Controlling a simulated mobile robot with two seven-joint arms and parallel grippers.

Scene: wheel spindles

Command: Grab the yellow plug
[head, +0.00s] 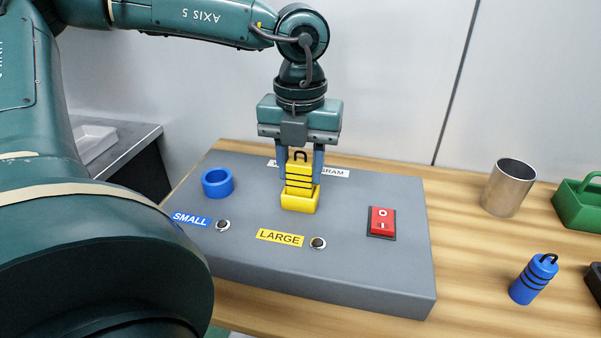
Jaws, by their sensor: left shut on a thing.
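The yellow plug (299,174) has black bands and a black loop on top. It stands upright at the yellow square socket (299,202) on the grey panel (380,275), with its lower part hidden by the socket wall. My left gripper (302,176) points down from above, with one finger on each side of the plug, and is shut on it. My right gripper is not in view.
A blue ring socket (217,183) is left on the panel and a red switch (382,221) is right. On the wooden table stand a blue plug (533,279), a metal cup (508,188) and a green crate (577,211). A wall stands close behind.

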